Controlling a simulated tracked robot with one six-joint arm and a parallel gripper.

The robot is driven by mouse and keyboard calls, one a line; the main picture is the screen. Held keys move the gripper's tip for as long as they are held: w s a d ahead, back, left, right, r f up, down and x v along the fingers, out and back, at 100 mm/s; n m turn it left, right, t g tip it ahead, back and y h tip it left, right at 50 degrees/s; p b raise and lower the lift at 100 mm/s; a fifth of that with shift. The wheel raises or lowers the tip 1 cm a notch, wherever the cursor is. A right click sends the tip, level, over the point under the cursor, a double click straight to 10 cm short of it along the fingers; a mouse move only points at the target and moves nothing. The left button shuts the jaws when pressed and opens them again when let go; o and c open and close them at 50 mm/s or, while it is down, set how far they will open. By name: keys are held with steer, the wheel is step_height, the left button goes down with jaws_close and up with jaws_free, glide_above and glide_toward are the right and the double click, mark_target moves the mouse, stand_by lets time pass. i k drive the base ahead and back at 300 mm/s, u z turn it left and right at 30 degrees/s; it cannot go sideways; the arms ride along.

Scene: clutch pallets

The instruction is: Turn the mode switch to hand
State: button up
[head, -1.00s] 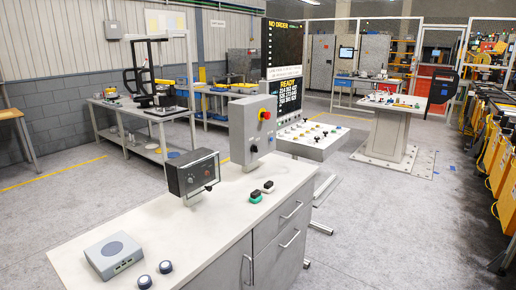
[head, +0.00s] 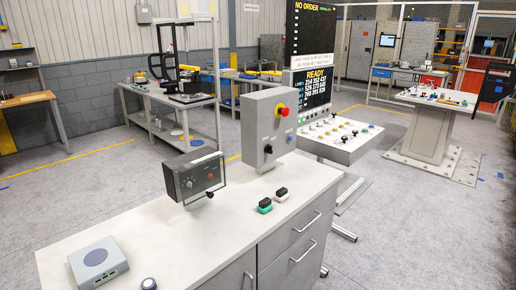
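A grey control box (head: 258,118) stands on the white-topped cabinet. Its front carries a red button on a yellow collar (head: 281,110), a black rotary knob (head: 268,149) and a small blue button (head: 289,138). The knob looks like a selector switch, but its labels and setting are too small to read. A sloped console (head: 340,145) behind it bears several small knobs and buttons, also unreadable. I cannot tell for certain which control is the mode switch. My gripper is not in view.
On the white cabinet top (head: 120,232) stand a dark instrument box (head: 195,177), a grey device with a round top (head: 97,262), a round knob (head: 148,284), and green-and-black (head: 265,206) and white-and-black (head: 281,195) pieces. Open grey floor (head: 420,230) lies to the right.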

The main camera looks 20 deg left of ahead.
mark_target(269, 149)
steer(key=u, duration=0.55)
steer(key=i, duration=1)
steer(key=u, duration=0.5)
